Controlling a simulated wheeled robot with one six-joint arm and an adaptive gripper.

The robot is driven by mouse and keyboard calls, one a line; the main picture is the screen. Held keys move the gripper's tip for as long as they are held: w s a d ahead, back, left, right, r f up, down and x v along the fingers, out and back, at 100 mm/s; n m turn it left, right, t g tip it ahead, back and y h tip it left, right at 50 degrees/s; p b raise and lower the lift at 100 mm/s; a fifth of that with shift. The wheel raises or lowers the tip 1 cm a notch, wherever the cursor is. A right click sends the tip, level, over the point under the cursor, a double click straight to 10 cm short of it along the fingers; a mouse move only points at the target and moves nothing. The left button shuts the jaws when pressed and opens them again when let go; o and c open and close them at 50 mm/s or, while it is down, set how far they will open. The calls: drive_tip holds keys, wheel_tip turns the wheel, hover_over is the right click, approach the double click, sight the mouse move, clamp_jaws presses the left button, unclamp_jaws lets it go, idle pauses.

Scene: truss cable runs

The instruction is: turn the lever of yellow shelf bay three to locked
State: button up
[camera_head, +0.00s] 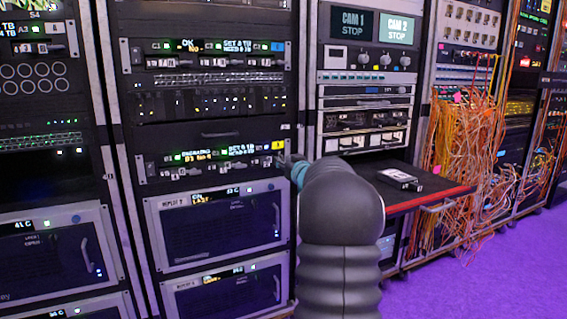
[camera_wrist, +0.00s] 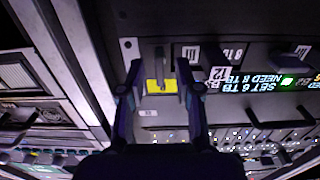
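A yellow tag (camera_head: 278,145) marks the right end of a shelf panel (camera_head: 205,165) on the middle rack in the head view. In the wrist view a yellow patch (camera_wrist: 153,86) lies between the fingers of my gripper (camera_wrist: 158,68). A small dark upright piece, perhaps the lever, stands at the yellow patch; its exact shape and setting are unclear. The fingers are spread, with gaps on both sides of it. In the head view my arm hides most of the gripper at the panel's right end.
A similar panel (camera_head: 210,60) with lit displays is higher on the same rack. A red-edged shelf (camera_head: 433,200) carrying a small device (camera_head: 400,180) juts out right of my arm. Loose orange cables (camera_head: 465,145) hang farther right. Purple floor (camera_head: 480,275) is clear at lower right.

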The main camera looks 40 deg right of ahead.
clamp_jaws()
